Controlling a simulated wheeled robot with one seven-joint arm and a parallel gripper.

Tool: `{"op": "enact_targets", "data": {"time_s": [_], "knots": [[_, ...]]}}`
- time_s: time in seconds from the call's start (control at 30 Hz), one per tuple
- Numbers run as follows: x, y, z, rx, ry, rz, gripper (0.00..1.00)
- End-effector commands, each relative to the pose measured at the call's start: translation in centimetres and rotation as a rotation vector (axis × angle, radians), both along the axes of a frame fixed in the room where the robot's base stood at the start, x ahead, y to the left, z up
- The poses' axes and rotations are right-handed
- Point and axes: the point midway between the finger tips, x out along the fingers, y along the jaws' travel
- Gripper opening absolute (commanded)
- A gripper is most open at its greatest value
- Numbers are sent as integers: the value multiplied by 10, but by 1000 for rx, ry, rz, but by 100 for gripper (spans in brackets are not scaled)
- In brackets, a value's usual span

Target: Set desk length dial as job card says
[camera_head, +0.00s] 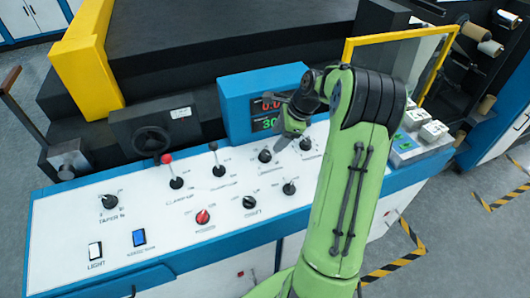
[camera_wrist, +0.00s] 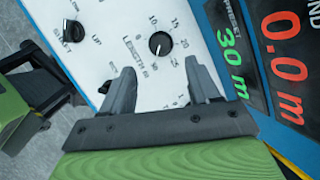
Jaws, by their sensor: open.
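The length dial (camera_wrist: 160,43) is a round black knob on the white panel, ringed by a printed number scale, in the wrist view. In the head view my gripper (camera_head: 285,135) is above the panel near the dial. The display (camera_wrist: 232,50) shows green 30 m and red 0.0 m. I see no readable job card.
A shaft knob (camera_wrist: 72,30) sits beside the length dial. The white panel (camera_head: 150,215) also carries a red-topped lever (camera_head: 174,172), a black lever (camera_head: 217,163), a red knob (camera_head: 202,217) and a taper knob (camera_head: 109,202). The blue display housing (camera_head: 236,100) rises behind the dial.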

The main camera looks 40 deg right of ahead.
Motion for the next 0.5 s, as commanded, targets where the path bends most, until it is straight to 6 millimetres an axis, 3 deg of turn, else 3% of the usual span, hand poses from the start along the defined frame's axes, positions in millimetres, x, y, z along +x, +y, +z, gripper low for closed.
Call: {"op": "enact_targets", "data": {"time_s": [0.03, 0.23, 0.5], "knots": [[4, 5, -15, 2, 3, 4, 61], [20, 15, -58, 1, 4, 2, 61], [30, 22, -82, -2, 1, 1, 61]]}}
